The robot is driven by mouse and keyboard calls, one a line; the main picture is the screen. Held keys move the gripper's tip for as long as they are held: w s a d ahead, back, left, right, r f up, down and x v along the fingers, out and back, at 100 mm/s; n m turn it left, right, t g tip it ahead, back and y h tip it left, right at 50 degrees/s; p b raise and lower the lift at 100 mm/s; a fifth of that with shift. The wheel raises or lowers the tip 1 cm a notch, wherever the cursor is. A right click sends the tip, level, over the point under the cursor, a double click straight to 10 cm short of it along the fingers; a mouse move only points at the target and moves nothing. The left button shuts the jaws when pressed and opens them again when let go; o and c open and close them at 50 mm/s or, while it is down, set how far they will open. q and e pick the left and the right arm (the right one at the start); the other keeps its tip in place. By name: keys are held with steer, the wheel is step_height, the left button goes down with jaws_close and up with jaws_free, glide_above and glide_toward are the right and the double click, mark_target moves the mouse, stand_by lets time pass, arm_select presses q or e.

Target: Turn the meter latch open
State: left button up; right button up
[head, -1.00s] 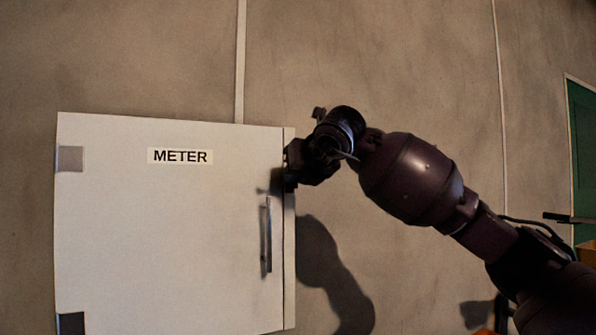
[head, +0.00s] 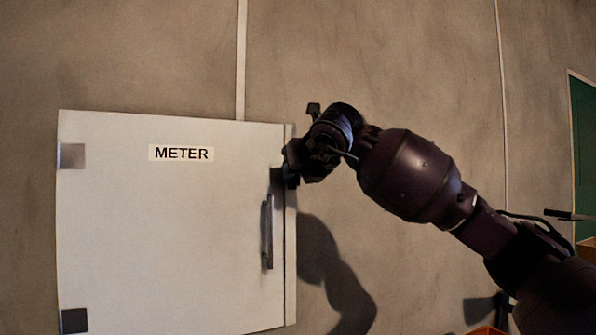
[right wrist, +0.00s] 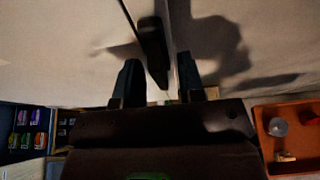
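The white meter cabinet (head: 150,240) with its METER label fills the left of the head view, its door shut. The latch, a dark upright bar (head: 269,232), sits near the door's right edge. My right gripper (head: 290,165) is at the cabinet's upper right edge, just above the bar. In the right wrist view its two fingers (right wrist: 160,84) are apart, and the dark bar (right wrist: 152,48) shows in the gap between them, nearer the left finger. I cannot tell whether they touch it. My left gripper is not in view.
Bare wall (head: 400,60) lies above and right of the cabinet. A green panel (head: 584,150) stands at the far right. In the right wrist view an orange container (right wrist: 285,135) is at lower right and shelves with coloured items (right wrist: 28,130) are at lower left.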

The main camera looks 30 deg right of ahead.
steer(key=shift+s+r, duration=0.1)
steer(key=shift+s, duration=0.05)
steer(key=v, duration=1)
steer(key=shift+s+b, duration=0.25)
steer(key=shift+b, duration=0.15)
